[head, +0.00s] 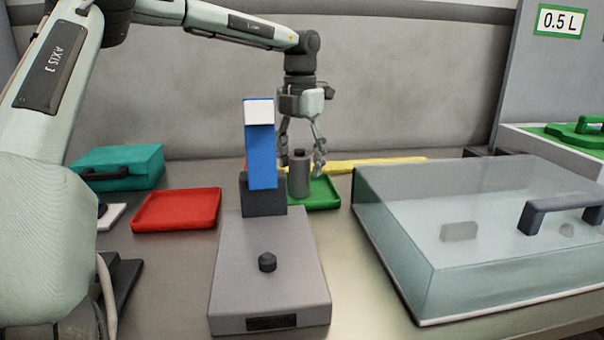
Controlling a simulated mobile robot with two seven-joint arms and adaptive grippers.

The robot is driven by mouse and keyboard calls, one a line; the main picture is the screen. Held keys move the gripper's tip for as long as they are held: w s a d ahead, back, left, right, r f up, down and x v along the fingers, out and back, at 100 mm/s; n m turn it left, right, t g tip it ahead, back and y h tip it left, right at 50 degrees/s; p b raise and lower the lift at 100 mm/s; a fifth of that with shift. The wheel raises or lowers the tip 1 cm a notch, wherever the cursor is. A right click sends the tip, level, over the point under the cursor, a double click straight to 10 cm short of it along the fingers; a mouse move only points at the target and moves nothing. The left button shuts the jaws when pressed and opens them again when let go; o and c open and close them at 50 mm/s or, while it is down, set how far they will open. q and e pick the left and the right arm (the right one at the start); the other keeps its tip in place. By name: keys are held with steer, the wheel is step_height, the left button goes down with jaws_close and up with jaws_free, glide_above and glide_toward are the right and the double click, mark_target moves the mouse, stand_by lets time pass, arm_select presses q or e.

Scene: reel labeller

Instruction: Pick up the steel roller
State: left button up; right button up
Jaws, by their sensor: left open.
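The steel roller (299,177) is a grey cylinder with a small knob on top. It stands upright on the green tray (325,197), behind the grey labeller (267,245) and just right of its blue upright. My left gripper (303,163) points down from above, with its fingers open around or just behind the roller's top. I cannot tell whether the fingers touch it. The left finger is partly hidden by the blue upright (262,157). My right gripper is not in view.
A red tray (176,210) and a teal case (118,167) lie to the left. A yellow strip (380,164) lies behind the green tray. A large clear-lidded box (470,245) with a dark handle fills the right. Bare table shows between box and labeller.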

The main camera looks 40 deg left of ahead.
mark_target(299, 175)
arm_select(q)
steer(key=shift+a+f, duration=0.2)
steer(key=shift+f, duration=1.75)
steer(key=shift+w, duration=0.1)
jaws_close()
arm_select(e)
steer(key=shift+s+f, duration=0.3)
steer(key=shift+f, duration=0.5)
